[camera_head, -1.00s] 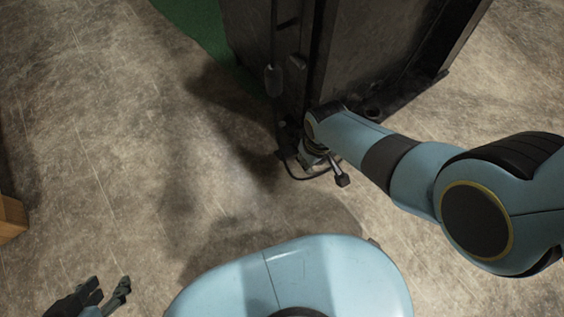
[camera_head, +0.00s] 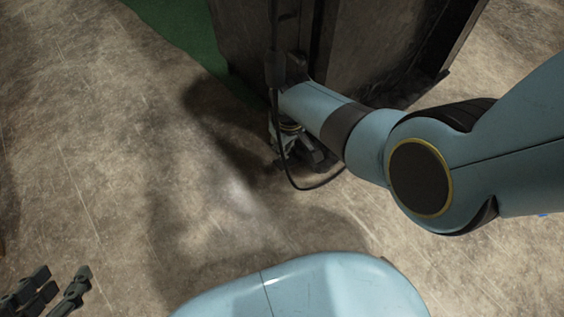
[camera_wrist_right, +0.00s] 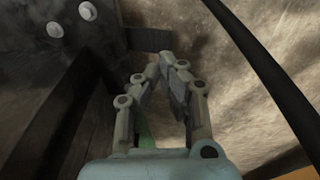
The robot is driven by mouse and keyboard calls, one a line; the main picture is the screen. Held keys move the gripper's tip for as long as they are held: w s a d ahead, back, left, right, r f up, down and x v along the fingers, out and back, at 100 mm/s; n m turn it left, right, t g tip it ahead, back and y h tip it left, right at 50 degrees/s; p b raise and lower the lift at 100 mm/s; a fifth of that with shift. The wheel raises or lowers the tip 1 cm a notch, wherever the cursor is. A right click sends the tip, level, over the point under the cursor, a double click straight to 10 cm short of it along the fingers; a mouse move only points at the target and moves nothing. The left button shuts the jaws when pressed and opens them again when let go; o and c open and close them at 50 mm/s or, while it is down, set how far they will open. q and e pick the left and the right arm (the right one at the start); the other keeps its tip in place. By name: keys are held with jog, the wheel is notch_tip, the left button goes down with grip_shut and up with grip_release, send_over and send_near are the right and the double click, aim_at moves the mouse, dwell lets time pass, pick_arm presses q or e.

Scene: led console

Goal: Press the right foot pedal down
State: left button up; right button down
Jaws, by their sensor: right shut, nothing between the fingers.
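My right arm reaches across to the foot of the dark console (camera_head: 385,40). Its gripper is mostly hidden below the wrist in the head view. In the right wrist view my right gripper (camera_wrist_right: 163,62) is shut and empty, its fingertips together. Just beyond the tips, a dark ribbed plate (camera_wrist_right: 150,38) sticks out from the dark console panel (camera_wrist_right: 70,45); it looks like a foot pedal. I cannot tell whether the tips touch it or whether it is pressed. My left gripper (camera_head: 60,287) is open and empty over the floor at the lower left.
A black cable (camera_head: 290,172) loops beside my right wrist; a dark strip also crosses the right wrist view (camera_wrist_right: 265,65). A green mat (camera_head: 185,30) lies left of the console. The floor (camera_head: 110,150) at left is clear.

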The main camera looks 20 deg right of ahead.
aim_at(282, 163)
jog(key=shift+s+f+b, duration=0.1)
jog(key=shift+f+b, duration=0.5)
jog(key=shift+f, duration=0.55)
jog(key=f+b, duration=0.2)
jog(key=shift+w+a+f+b, duration=0.1)
jog(key=shift+w+b, duration=0.15)
jog(key=shift+b, duration=0.05)
jog(key=shift+w+f+b, duration=0.1)
jog(key=shift+f+b, duration=0.7)
jog(key=shift+f, duration=0.05)
pick_arm(q)
jog(key=w+d+r+m+t+h, duration=0.1)
jog(key=w+r+t, duration=0.4)
jog(key=r, duration=0.5)
jog(key=w+d+r+m+t+h, duration=0.1)
jog(key=w+r+t, duration=0.3)
jog(key=r+t, duration=0.4)
jog(key=shift+w+d+r+m+t+h, duration=0.35)
jog(key=shift+r+h, duration=0.35)
jog(key=shift+r, duration=0.5)
pick_arm(e)
jog(key=shift+f, duration=0.1)
